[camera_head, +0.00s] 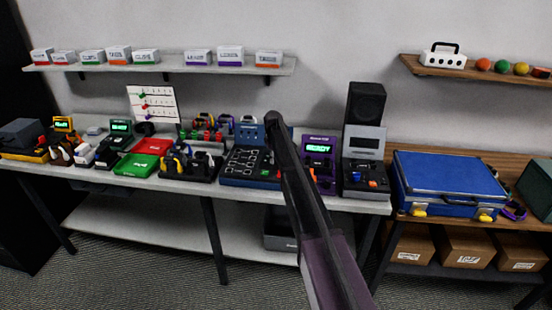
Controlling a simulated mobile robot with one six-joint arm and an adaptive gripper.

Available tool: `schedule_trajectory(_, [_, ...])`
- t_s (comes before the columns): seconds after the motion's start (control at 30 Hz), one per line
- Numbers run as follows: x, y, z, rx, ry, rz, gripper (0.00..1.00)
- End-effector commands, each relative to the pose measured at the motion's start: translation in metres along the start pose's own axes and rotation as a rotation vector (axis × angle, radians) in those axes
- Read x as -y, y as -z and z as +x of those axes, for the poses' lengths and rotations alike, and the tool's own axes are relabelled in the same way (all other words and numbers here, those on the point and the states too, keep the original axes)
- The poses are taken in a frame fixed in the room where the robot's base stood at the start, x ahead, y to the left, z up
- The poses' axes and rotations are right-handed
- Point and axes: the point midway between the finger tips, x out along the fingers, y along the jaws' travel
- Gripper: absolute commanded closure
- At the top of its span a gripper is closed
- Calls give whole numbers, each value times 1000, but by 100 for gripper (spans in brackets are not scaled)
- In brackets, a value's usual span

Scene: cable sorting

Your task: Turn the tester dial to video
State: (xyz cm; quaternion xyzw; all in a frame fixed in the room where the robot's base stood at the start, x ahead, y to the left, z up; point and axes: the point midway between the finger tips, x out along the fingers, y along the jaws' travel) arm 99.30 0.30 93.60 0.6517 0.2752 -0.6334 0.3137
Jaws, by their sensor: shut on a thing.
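A purple device with a lit green screen reading "READY" (319,147) stands on the grey bench, right of my arm. A blue panel unit (250,135) with a dark sloped board of white-outlined sockets (243,163) stands left of my arm. I cannot tell which of these is the tester, and I cannot make out a dial or its setting. My dark arm rises from the bottom centre and covers the space between the two units. My gripper is hidden behind the arm.
A grey device with a screen (364,143) stands below a black speaker (366,103). A blue case (449,176) sits on the wooden table at right. Red and green boxes (137,165) and cable holders (190,168) crowd the bench's left.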

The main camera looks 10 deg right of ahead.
Motion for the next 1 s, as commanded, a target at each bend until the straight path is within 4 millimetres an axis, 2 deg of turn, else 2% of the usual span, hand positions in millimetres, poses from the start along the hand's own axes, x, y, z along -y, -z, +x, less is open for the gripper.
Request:
schedule_trajectory(0.03, [5, 1, 0, 2, 10, 40, 96])
schedule_trajectory(1.0, [1, 3, 0, 59, 7, 960, 97])
